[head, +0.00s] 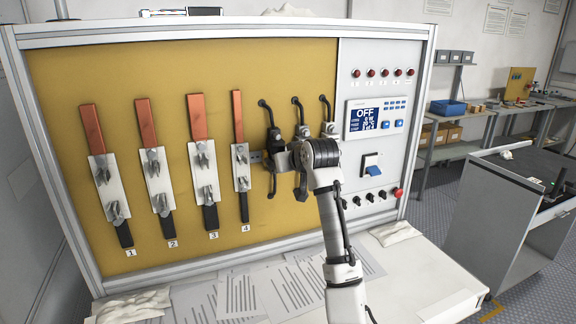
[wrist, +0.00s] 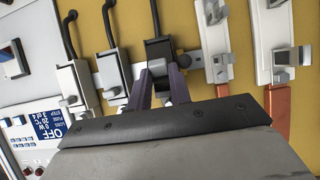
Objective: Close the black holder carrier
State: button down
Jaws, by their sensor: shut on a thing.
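The black holder carrier (head: 275,140) is the leftmost of three fuse holders on the yellow panel, beside fixture 4. In the wrist view the black carrier (wrist: 158,48) appears upside down between my two fingers, with a black cable running from it. My gripper (head: 284,160) reaches the panel at this holder. It also shows in the wrist view (wrist: 162,85), shut on the black carrier. My wrist hides part of the holder in the head view, and I cannot tell how far the carrier is swung in.
Two grey-white holders (wrist: 115,75) stand close beside the black one. Several fuse fixtures with copper bars (head: 200,118) line the panel. The control panel with its OFF display (head: 366,117) and red knob (head: 398,192) is to the right. Papers (head: 235,295) lie on the bench below.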

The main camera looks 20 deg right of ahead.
jog(key=shift+w+r+g, duration=0.15)
jog(key=shift+g, duration=0.15)
jog(key=c, duration=1.3)
grip_release()
jog(key=b+v, duration=0.5)
jog(key=v, duration=0.9)
jog(key=shift+w, duration=0.1)
